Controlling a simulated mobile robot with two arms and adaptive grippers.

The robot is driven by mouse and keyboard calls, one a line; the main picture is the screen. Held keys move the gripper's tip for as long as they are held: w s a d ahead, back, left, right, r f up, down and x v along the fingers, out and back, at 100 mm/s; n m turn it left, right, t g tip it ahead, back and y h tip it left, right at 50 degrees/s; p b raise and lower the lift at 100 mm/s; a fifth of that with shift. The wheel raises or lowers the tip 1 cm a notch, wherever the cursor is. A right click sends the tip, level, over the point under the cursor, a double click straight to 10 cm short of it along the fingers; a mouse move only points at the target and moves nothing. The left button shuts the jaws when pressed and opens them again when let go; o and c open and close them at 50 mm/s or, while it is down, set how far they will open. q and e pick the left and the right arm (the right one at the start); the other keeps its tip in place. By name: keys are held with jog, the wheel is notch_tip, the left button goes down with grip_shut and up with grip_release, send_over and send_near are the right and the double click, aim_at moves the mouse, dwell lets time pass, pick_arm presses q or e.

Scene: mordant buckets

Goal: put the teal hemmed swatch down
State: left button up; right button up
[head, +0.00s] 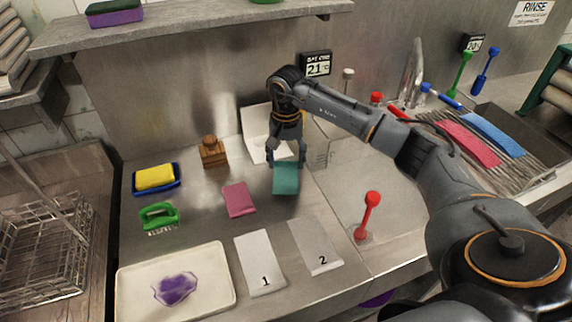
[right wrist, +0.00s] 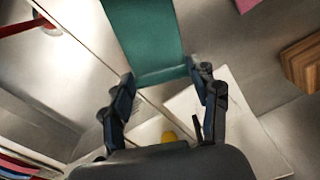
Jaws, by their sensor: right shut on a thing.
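The teal swatch (head: 286,179) is held in my right gripper (head: 287,158), over the middle of the steel counter in the head view. In the right wrist view the teal swatch (right wrist: 147,40) reaches out from between the two fingers of my right gripper (right wrist: 162,78), which is shut on its near edge. I cannot tell whether its far edge touches the counter. A pink swatch (head: 239,199) lies flat to its left. A white card marked 1 (head: 260,260) and a grey card marked 2 (head: 315,245) lie nearer the front. My left gripper is not in view.
A white tray (head: 222,301) with a purple piece lies front left. A yellow sponge (head: 155,177), green brush (head: 158,216) and wooden block (head: 213,152) stand behind it. A red-handled tool (head: 369,215) stands right of the cards. Bare counter lies between the swatches and cards.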

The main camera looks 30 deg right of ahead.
aim_at(286, 164)
notch_tip(286, 164, down, 2)
jog(key=shift+f+p, duration=0.2)
jog(key=shift+p, duration=0.45)
jog(key=shift+f, duration=0.4)
jog(key=o, duration=0.6)
jog(key=shift+b, duration=0.35)
jog(key=o, duration=0.5)
jog(key=shift+c, duration=0.2)
jog(key=shift+r, duration=0.2)
notch_tip(286, 164, up, 12)
jog(key=b, duration=0.2)
jog(key=shift+b, duration=0.35)
